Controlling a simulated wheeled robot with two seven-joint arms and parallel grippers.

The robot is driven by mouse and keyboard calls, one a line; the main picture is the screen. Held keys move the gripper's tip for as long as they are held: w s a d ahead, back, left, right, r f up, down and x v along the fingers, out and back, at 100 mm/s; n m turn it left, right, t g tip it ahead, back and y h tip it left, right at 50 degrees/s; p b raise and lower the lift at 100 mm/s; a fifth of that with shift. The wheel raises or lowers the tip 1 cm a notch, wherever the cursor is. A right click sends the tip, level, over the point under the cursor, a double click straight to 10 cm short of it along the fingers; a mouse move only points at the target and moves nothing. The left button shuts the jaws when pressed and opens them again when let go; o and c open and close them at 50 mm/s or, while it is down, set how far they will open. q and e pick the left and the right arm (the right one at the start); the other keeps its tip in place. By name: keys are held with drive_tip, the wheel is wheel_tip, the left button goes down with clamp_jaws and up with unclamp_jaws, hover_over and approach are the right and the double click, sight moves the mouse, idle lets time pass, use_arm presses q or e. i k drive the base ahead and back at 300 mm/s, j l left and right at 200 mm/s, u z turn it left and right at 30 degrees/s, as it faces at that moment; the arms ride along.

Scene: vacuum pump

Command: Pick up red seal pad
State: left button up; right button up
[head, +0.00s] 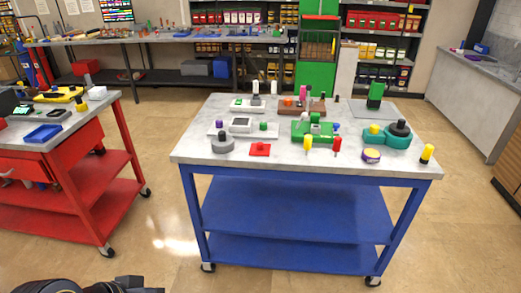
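The red seal pad looks to be the flat red square piece with a small raised knob (260,148). It lies on the grey-white top of the blue table (200,158), close to the front edge and left of centre. Nothing covers it. Neither of my grippers is visible in the head view. A dark part at the bottom left edge seems to be my own body.
A grey round part (222,145) stands just left of the pad. A green fixture (314,128), yellow and red pegs and a teal part (388,138) stand to its right. A red cart (75,165) is at the left. Open floor lies before the table.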

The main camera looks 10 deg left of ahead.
sight(259, 149)
drive_tip(key=u, duration=0.7)
drive_tip(key=i+l+u, duration=0.1)
drive_tip(key=u, duration=0.3)
drive_tip(key=l+u, duration=0.3)
drive_tip(key=u, duration=0.15)
drive_tip(key=i+l+u, duration=0.1)
drive_tip(key=l+u, duration=0.15)
drive_tip(key=u, duration=0.15)
drive_tip(key=l+u, duration=0.2)
drive_tip(key=u, duration=0.2)
